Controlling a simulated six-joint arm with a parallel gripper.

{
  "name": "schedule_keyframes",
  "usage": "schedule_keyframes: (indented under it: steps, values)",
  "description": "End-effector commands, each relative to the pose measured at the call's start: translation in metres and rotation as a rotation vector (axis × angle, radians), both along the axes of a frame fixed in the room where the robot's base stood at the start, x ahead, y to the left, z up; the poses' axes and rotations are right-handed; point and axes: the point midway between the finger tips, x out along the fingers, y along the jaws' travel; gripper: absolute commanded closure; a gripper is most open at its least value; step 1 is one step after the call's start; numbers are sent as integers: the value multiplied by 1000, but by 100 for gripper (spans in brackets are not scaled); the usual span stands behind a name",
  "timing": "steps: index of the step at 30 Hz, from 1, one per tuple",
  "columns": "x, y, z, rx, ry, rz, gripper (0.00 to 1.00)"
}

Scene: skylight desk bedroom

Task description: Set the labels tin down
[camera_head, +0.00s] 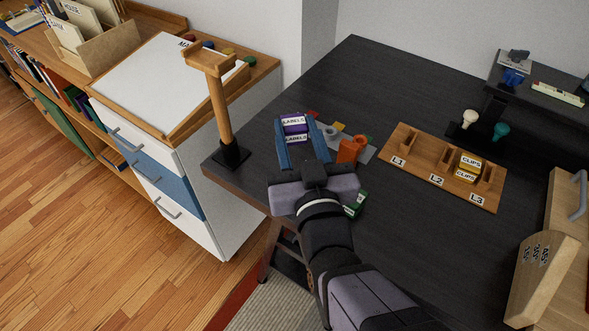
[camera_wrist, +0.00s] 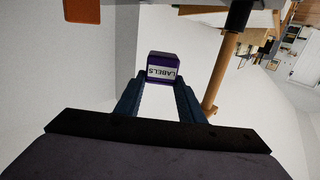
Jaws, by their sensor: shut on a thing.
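The labels tin (camera_head: 294,130) is purple with white LABELS bands. My gripper (camera_head: 296,124) is shut on it, with one blue finger on each side. In the wrist view the tin (camera_wrist: 163,70) sits between the fingertips, and its lettering reads upside down. The tin is over the left part of the dark desk (camera_head: 340,85); how high it is above the top I cannot tell. A wooden rack (camera_head: 425,166) marked L1, L2 and L3 lies to the right. A yellow clips tin (camera_head: 467,167) stands in it toward the right end.
An orange object (camera_head: 351,150) stands just right of my gripper, by a grey piece with coloured spots. A green item (camera_head: 356,204) is partly hidden by my wrist. A wooden post stand (camera_head: 220,105) rises at the desk's left corner.

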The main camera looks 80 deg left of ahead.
Motion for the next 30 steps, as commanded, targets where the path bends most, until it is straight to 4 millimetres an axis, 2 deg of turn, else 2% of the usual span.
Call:
schedule_keyframes:
  steps: [12, 21, 30]
  values:
    - [0, 0, -52, -4, -1, -2, 87]
    - [0, 0, -61, -2, 0, -2, 87]
    - [0, 0, -94, -4, -1, -2, 87]
